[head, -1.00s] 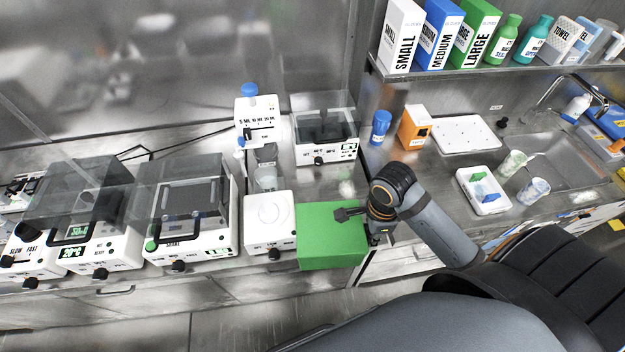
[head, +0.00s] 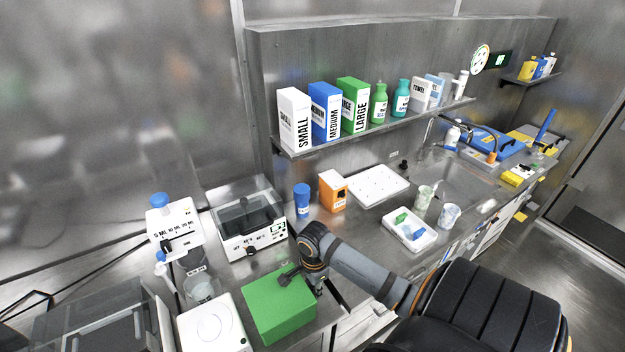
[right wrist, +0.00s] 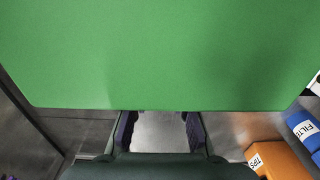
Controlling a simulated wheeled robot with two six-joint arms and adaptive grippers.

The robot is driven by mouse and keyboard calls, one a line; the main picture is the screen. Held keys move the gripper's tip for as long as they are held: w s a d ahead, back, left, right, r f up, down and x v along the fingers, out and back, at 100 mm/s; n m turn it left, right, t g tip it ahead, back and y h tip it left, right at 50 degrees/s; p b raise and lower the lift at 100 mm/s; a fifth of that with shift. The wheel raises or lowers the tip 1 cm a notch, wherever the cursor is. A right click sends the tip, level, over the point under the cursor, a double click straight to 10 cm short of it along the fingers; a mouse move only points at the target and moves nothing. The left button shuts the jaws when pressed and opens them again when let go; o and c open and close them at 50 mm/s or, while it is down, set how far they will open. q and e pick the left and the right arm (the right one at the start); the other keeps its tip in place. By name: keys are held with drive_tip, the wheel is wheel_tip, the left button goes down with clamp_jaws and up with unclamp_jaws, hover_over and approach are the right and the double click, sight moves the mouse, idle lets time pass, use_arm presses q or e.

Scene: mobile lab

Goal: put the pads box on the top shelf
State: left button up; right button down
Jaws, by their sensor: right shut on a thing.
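A large plain green box (head: 280,303), with no label in sight and so not certain to be the pads box, is at the bench front beside a white scale-like device. My right gripper (head: 299,273) is shut on the side of this box. In the right wrist view the green box (right wrist: 160,55) fills the upper part, with the fingers (right wrist: 160,130) at its edge. I cannot tell whether the box touches the bench. The wall shelf (head: 375,128) holds SMALL, MEDIUM and LARGE boxes, bottles and towel packs. My left gripper is not in view.
The white device (head: 212,328) is left of the green box. A clear-lidded machine (head: 250,225), a blue jar (head: 302,200) and an orange box (head: 332,190) stand behind. A white tray (head: 410,236) and cups are right. The shelf's left part is filled.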

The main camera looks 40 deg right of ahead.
drive_tip(key=shift+w+d+f, duration=0.15)
drive_tip(key=shift+w+f, duration=0.1)
drive_tip(key=shift+w+d+f, duration=0.1)
drive_tip(key=shift+w+f, duration=0.05)
drive_tip(key=shift+f, duration=1.6)
drive_tip(key=c, duration=1.2)
unclamp_jaws()
drive_tip(key=shift+f, duration=0.1)
drive_tip(key=shift+o, duration=0.2)
wheel_tip(320, 180, up, 12)
drive_tip(key=shift+r+p, duration=0.1)
drive_tip(key=shift+p, duration=0.3)
